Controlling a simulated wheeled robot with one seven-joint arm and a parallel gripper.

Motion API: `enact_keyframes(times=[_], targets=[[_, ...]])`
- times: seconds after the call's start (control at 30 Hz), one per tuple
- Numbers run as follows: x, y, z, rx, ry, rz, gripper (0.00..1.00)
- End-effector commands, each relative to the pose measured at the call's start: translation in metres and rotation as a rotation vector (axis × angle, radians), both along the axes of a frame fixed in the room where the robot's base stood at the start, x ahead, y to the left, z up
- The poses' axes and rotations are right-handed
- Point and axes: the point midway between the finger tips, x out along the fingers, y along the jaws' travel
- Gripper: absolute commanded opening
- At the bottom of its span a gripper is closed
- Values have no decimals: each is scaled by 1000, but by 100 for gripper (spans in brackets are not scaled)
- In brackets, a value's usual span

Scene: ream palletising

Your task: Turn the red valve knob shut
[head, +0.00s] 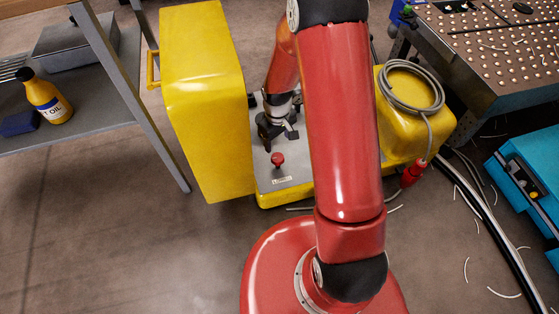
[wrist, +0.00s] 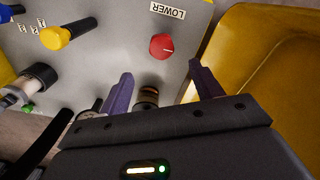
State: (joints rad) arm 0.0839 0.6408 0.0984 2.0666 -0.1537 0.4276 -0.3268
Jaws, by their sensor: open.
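The red valve knob (head: 277,159) stands on the grey top panel (head: 267,184) of a yellow machine, beside a small white label. In the wrist view the round red knob (wrist: 161,46) has a short pale mark on its face, and the label (wrist: 167,11) above it reads LOWER. My gripper (head: 268,143) is over the panel, just behind the knob in the head view. In the wrist view its two purple fingers (wrist: 163,82) are spread apart with nothing gripped. The knob is beyond the fingertips, roughly in line with the gap, and looks untouched.
A yellow-tipped lever (wrist: 55,38) and a dark cylindrical fitting (wrist: 147,97) share the panel. A tall yellow housing (head: 205,100) rises left of it. A coiled grey cable (head: 411,88) lies on the yellow body at right. A shelf with an oil bottle (head: 47,98) stands far left.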

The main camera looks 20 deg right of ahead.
Motion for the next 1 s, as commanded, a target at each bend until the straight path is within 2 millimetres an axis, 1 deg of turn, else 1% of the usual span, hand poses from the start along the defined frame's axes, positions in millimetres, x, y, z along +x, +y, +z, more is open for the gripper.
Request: enact_keyframes(times=[0.03,0.23,0.5,0.6,0.77,1.0], targets=[[0,0,-10,3,9,6,65],[0,1,-31,6,15,12,65],[-1,1,-74,5,17,11,65],[-1,1,-85,4,16,11,65],[0,1,-93,4,13,11,65],[0,1,-93,5,13,10,65]])
